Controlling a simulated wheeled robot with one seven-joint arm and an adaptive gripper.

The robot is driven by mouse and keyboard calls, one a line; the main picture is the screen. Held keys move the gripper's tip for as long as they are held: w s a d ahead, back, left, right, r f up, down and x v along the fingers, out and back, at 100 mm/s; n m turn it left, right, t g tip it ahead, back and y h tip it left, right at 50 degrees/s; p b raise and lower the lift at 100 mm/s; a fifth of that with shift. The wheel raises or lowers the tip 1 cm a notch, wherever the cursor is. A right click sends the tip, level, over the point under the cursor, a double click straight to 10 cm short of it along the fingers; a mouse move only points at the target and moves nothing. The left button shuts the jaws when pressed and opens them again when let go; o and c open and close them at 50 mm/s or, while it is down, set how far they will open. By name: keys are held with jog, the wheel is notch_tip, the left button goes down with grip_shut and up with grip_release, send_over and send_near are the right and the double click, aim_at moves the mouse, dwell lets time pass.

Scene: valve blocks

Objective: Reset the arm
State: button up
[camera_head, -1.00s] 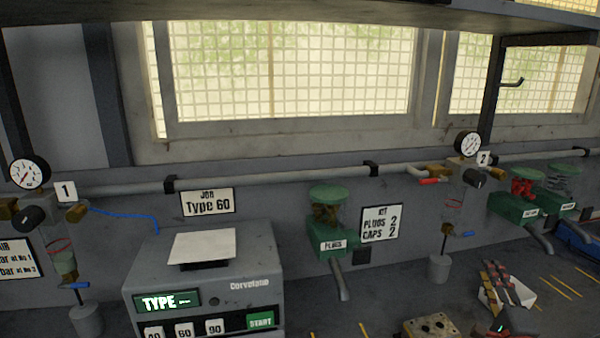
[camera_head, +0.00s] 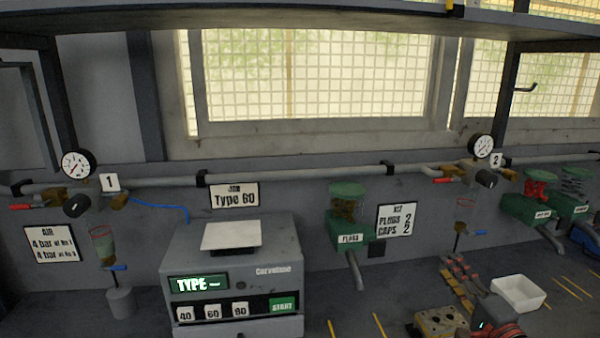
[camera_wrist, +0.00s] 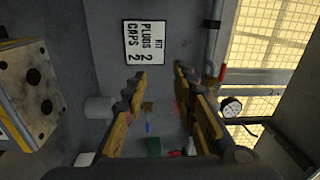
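My gripper (camera_wrist: 158,78) is open in the wrist view, its two yellow-and-dark fingers apart with nothing held between them. In the head view my gripper (camera_head: 450,264) shows at the lower right, above the bench and left of the white tray. A metal valve block (camera_head: 440,322) with dark holes lies on the bench, partly cut off by the lower edge and partly behind my arm. The block also shows at the left of the wrist view (camera_wrist: 28,88), apart from the fingers.
The white tray (camera_head: 518,293) stands right of my arm. The green plug dispenser (camera_head: 346,225) and air station gauges (camera_head: 78,165) line the wall. A shelf (camera_head: 300,16) hangs above.

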jog(key=s+a+n+g+y+p, duration=0.1)
jog(key=s+a+n+g+y, duration=0.35)
jog(key=a, duration=0.75)
jog(key=s+a+n+g+y+p, duration=0.15)
jog(key=s+a+n+g, duration=0.45)
jog(key=a, duration=0.6)
jog(key=s+f+n+g+h+p, duration=0.2)
jog(key=s+n+h, duration=0.1)
jog(key=s, duration=0.7)
jog(key=s+d+n+h+p, duration=0.1)
jog(key=s+d+n+h, duration=0.1)
jog(key=s+d+h, duration=0.3)
jog(key=shift+s+d+r, duration=0.4)
jog(key=shift+s+d, duration=0.4)
jog(key=shift+s, duration=0.1)
